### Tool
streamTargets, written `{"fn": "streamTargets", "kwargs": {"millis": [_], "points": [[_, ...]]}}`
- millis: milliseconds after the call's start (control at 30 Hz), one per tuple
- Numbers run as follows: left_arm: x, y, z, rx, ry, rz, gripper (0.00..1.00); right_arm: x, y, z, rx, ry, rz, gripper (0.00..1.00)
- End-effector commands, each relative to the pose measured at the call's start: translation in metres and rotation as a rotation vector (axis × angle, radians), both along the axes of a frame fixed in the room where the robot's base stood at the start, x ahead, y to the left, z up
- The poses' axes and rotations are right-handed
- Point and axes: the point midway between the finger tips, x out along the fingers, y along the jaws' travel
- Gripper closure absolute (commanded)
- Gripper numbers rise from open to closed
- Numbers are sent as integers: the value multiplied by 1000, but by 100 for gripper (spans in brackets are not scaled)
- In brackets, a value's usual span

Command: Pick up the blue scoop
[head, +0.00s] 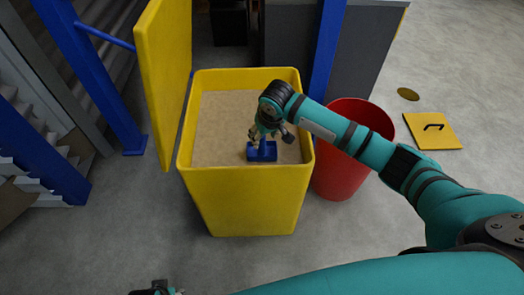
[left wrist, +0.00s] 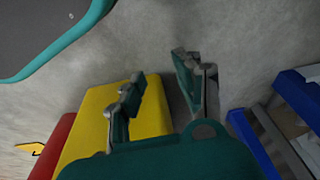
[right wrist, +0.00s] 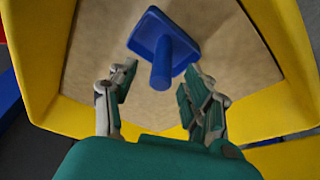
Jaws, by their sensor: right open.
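The blue scoop (head: 262,153) lies on the sand inside the yellow bin (head: 245,200). In the right wrist view the scoop (right wrist: 163,45) shows its wide pan away from me and its round handle pointing toward my gripper. My right gripper (right wrist: 155,95) is open, with its fingers on either side of the handle's near end and apart from it. In the head view the right gripper (head: 258,137) is over the sand just by the scoop and partly covers it. My left gripper (left wrist: 165,85) is open and empty, above the floor outside the bin.
The bin's yellow lid (head: 165,80) stands open at its left. A red bucket (head: 350,180) stands close at its right. A blue post (head: 325,50) rises behind. The floor in front is clear.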

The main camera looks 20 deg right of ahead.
Motion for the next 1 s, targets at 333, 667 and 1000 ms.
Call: {"fn": "streamTargets", "kwargs": {"millis": [333, 667, 1000], "points": [[9, 0, 41, -1, -24, 4, 66, 12, 4, -34, -1, 0, 0, 50], [9, 0, 42, -1, -23, 4, 66, 12, 4, -33, 0, 0, 1, 63], [9, -1, 42, -2, -23, 4, 66, 11, 4, -33, 0, 0, 1, 100]]}}
